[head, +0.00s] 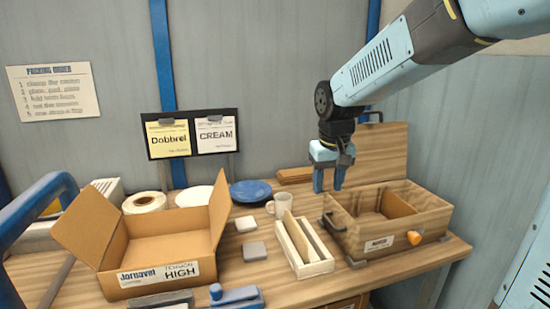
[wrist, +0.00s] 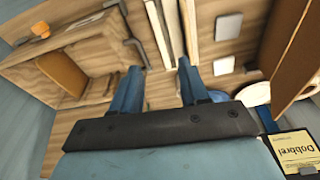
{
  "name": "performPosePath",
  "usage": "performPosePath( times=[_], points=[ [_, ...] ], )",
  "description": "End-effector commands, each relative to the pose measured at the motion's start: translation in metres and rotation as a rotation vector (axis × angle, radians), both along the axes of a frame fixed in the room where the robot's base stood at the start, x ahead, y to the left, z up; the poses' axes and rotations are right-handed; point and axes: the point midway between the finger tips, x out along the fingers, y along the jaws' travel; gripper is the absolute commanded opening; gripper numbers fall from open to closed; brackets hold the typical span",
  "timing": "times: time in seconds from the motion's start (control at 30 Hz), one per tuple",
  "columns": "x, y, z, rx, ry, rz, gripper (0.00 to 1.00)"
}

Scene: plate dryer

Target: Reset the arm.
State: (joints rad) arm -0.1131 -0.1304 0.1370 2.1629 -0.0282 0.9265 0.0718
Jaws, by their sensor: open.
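My gripper (head: 331,176) hangs from my raised arm with its fingers pointing down, above the back of the table near the left side of an open wooden box (head: 372,247). Its two blue fingers are apart with nothing between them. In the wrist view my gripper (wrist: 157,80) also shows open and empty over the wooden table. The wooden box also shows at upper left in the wrist view (wrist: 92,52). Its lid is raised, and it has an orange knob (head: 414,238) on the front.
An open cardboard box (head: 155,270) stands at left. A white mug (head: 281,204), a blue plate (head: 250,191), a white plate (head: 196,196) and a tape roll (head: 144,202) sit behind. A divided white tray (head: 306,258) stands left of the wooden box. A blue clamp-like tool (head: 236,297) lies in front.

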Motion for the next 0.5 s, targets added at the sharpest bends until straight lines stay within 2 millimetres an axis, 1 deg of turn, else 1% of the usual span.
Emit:
performPosePath(
  times=[0.03, 0.2, 0.33, 0.5],
  points=[
    [-0.011, -0.009, 0.008, 0.002, -0.022, -0.013, 0.44],
    [-0.047, -0.035, 0.026, 0.009, -0.081, -0.052, 0.44],
    [-0.075, -0.052, 0.035, 0.016, -0.127, -0.08, 0.44],
    [-0.112, -0.072, 0.042, 0.027, -0.187, -0.116, 0.44]
  ],
)
